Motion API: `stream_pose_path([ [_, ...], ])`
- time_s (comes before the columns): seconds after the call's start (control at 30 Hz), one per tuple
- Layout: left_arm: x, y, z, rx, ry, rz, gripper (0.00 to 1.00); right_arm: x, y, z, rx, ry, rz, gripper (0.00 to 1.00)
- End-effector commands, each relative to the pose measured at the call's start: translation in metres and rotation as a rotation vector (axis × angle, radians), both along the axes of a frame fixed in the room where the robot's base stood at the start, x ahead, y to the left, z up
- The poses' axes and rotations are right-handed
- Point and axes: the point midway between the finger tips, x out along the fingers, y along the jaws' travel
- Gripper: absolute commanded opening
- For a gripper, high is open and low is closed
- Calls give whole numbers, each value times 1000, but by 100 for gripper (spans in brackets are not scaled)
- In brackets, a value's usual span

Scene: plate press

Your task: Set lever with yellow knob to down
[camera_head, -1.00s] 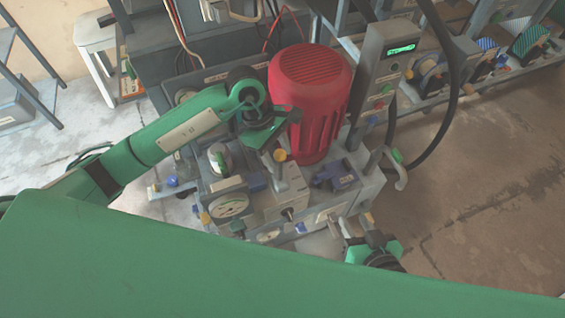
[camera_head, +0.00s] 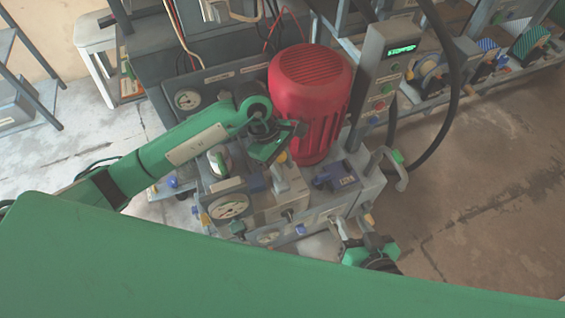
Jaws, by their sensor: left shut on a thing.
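The yellow knob (camera_head: 281,157) sits just in front of the red motor. It is partly covered by my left gripper (camera_head: 280,148), which reaches in from the left over the grey press block. The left gripper is shut on the knob's lever. Its fingertips are small and partly hidden in this view. A pale lever shaft (camera_head: 282,171) shows below the knob. My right gripper (camera_head: 354,226) is low at the front right of the press, away from the yellow knob. I cannot tell whether its jaws are open or shut.
The red motor (camera_head: 309,100) stands close behind the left gripper. Dial gauges (camera_head: 229,206) are on the press. The floor (camera_head: 490,200) at the right is clear.

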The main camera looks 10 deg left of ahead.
Motion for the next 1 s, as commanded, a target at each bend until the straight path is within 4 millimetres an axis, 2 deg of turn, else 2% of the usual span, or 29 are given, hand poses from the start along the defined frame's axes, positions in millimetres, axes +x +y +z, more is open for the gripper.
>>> stream_pose_path([
  [0.47,-7,-4,-2,-1,3,-3,0,2,5,3,32,-53,-3,36],
  [0.7,-17,-11,-6,0,4,-5,0,-1,18,2,94,-136,3,36],
  [1.0,-31,-20,-13,2,5,-3,0,36,2,69,174,-490,-63,36],
])
